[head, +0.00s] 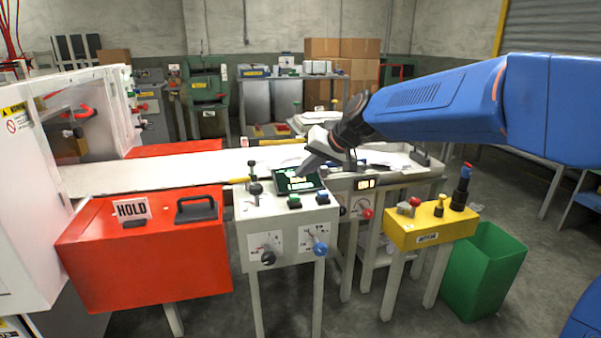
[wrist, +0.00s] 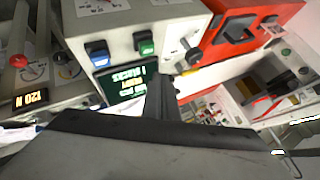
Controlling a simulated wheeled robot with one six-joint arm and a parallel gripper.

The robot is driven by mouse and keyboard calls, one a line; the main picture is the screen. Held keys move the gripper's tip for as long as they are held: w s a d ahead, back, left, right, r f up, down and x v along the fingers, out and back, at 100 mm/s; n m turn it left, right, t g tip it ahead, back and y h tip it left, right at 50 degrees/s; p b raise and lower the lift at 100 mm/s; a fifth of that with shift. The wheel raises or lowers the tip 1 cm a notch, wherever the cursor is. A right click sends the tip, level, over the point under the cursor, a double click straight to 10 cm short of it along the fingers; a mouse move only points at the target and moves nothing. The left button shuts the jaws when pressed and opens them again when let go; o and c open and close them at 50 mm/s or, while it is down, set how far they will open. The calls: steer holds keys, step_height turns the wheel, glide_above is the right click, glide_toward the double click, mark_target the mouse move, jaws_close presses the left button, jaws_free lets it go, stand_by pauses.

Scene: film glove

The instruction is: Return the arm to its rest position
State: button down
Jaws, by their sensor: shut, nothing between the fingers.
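My blue arm (head: 440,105) reaches in from the right in the head view. My gripper (head: 302,168) hangs at its end, tilted down to the left, over the grey control box (head: 285,222). It is shut and empty. Its tips are close to the dark screen with green and white text (head: 297,180); I cannot tell if they touch it. In the wrist view the shut fingers (wrist: 160,85) stand in front of the same screen (wrist: 125,88) and hide part of it.
The control box has green and blue buttons (head: 321,196), two knobs and a lever (head: 254,180). A red box with a HOLD sign (head: 132,209) stands left. A yellow box (head: 433,226) and a green bin (head: 487,270) stand right. A pale conveyor (head: 150,172) runs behind.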

steer(key=s+d+f+h, duration=0.2)
steer(key=s+d+f, duration=0.2)
steer(key=s+d, duration=0.6)
steer(key=s+d+f+m+h, duration=0.1)
steer(key=s+d+f+h, duration=0.1)
steer(key=s+d+f, duration=0.3)
steer(key=s+d+f+h, duration=0.3)
steer(key=s+d, duration=1.1)
steer(key=s, duration=0.8)
steer(key=shift+s+d+f+g, duration=0.15)
steer(key=shift+d+f+g, duration=0.25)
steer(key=shift+f, duration=0.45)
steer(key=shift+a, duration=0.1)
stand_by(0.4)
